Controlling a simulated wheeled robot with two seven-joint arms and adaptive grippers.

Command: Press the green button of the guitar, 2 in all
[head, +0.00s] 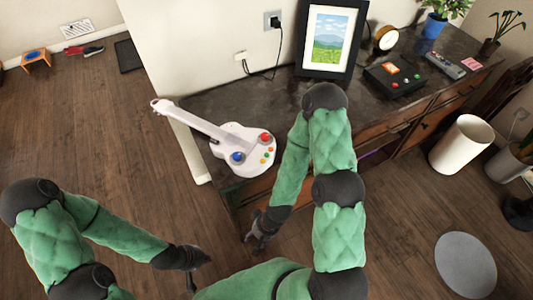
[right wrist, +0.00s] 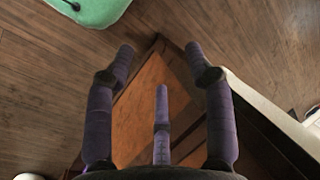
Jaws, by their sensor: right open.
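The white toy guitar (head: 208,128) lies on the dark cabinet top at its left end, neck pointing to the upper left.
A picture frame (head: 330,38), a black box with buttons (head: 394,80), a grey device (head: 445,64) and a plant in a blue pot (head: 436,25) stand on the cabinet. A white bin (head: 460,145) stands right. Floor at left is mostly clear.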

